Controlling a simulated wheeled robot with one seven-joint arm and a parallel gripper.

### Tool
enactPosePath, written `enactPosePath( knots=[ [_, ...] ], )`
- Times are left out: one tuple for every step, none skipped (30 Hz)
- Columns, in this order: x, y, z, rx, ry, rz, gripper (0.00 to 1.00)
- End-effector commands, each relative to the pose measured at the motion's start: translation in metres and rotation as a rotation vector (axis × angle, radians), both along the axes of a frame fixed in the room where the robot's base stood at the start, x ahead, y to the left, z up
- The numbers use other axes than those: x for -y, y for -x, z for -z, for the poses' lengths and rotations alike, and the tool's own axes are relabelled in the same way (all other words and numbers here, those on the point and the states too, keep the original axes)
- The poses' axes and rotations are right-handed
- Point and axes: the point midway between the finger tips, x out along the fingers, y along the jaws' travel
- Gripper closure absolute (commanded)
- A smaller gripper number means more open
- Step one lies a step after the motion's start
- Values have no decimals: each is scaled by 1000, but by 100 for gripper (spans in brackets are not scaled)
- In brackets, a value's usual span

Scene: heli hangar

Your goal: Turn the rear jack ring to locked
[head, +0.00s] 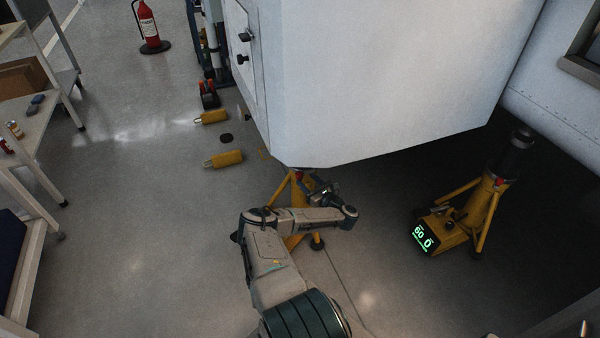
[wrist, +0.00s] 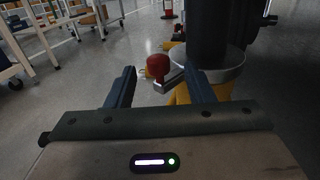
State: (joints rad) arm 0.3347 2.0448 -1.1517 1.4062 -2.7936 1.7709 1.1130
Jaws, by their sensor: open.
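In the head view, a yellow jack (head: 297,190) stands under the white body's near corner, partly hidden by my arm. In the wrist view, its dark column rises through a silver ring (wrist: 236,68) above the yellow body (wrist: 183,94). A red knob (wrist: 157,66) on a short metal handle (wrist: 170,84) sticks out to the left of the ring. My gripper (wrist: 161,74) is open, one finger on each side of the knob and handle. I cannot tell whether the fingers touch it. In the head view my gripper (head: 324,190) is beside the jack top.
A second yellow jack (head: 490,205) with a lit display (head: 424,237) stands at right. The white body (head: 370,80) hangs low over the first jack. Yellow cylinders (head: 226,159) lie on the floor; a fire extinguisher (head: 148,25) stands behind. Floor at left is clear up to the tables.

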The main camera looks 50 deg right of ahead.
Motion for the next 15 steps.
enactPosePath(
  knots=[
    [-1, 13, -2, -3, 0, 4, 52],
    [-2, 20, -2, -2, 1, 4, 52],
    [-3, 28, -1, -1, 0, 6, 52],
    [-3, 34, -1, 0, -1, 6, 52],
    [-4, 39, -1, -1, -1, 6, 52],
    [-6, 45, -1, -1, -1, 5, 52],
    [-6, 49, -1, -1, -1, 5, 52],
    [-7, 53, -1, 0, 0, 5, 52],
    [-7, 58, 0, 0, 0, 6, 52],
    [-8, 61, 0, 0, 0, 6, 52],
    [-8, 63, 0, 0, 1, 5, 52],
    [-9, 65, 0, 1, 1, 4, 52],
    [-9, 66, 0, 0, 1, 4, 52],
    [-9, 67, 0, 0, 1, 4, 52],
    [-9, 67, 0, 0, 1, 4, 52]
  ],
)
